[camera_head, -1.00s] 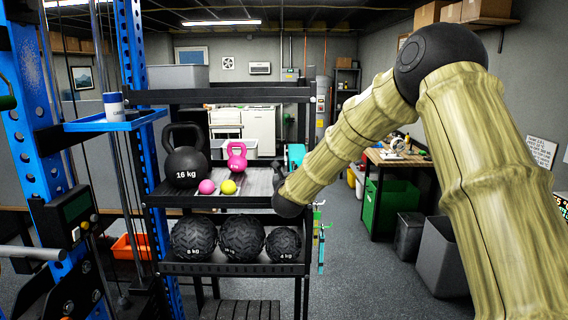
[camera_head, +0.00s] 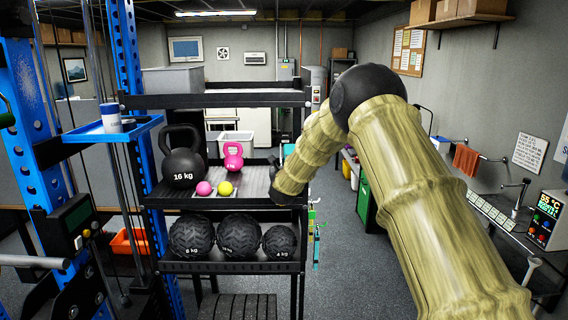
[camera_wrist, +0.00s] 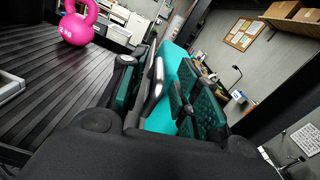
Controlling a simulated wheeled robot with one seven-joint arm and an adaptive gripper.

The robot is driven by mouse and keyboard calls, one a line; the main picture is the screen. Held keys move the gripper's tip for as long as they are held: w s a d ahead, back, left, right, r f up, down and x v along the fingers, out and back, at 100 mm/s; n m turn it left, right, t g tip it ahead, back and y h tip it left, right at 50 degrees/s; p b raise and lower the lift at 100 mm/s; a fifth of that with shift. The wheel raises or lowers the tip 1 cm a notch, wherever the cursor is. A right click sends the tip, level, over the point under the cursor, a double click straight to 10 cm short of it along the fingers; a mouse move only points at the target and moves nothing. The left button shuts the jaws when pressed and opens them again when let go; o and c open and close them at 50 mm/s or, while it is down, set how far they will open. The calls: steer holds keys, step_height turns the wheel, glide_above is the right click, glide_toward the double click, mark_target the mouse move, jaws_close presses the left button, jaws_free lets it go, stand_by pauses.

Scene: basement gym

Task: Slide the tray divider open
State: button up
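No part can be surely told as the tray divider. My gripper (camera_wrist: 163,95) is in the wrist view, its dark fingers with green ribbed pads spread apart. A silver-grey, rounded piece (camera_wrist: 154,86) and a flat teal surface (camera_wrist: 170,58) show between or behind the fingers; I cannot tell whether they touch. In the head view my arm reaches the right end of the rack's middle shelf (camera_head: 236,203), and the gripper is mostly hidden there. A pink 2 kg kettlebell (camera_head: 233,157) stands on that shelf and also shows in the wrist view (camera_wrist: 77,25).
A black 16 kg kettlebell (camera_head: 183,162), a pink ball (camera_head: 203,188) and a yellow ball (camera_head: 225,188) share the shelf. Medicine balls (camera_head: 239,238) sit below and a grey bin (camera_head: 174,80) above. A blue frame (camera_head: 122,70) stands left. Open floor (camera_head: 345,265) lies right.

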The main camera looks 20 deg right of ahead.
steer(key=shift+c, duration=0.5)
jaws_close()
steer(key=shift+d, duration=0.1)
steer(key=shift+f+b, duration=0.15)
steer(key=shift+b, duration=0.2)
steer(key=shift+b, duration=0.35)
steer(key=shift+w+f+b, duration=0.1)
steer(key=shift+f+b, duration=0.05)
steer(key=shift+b, duration=0.4)
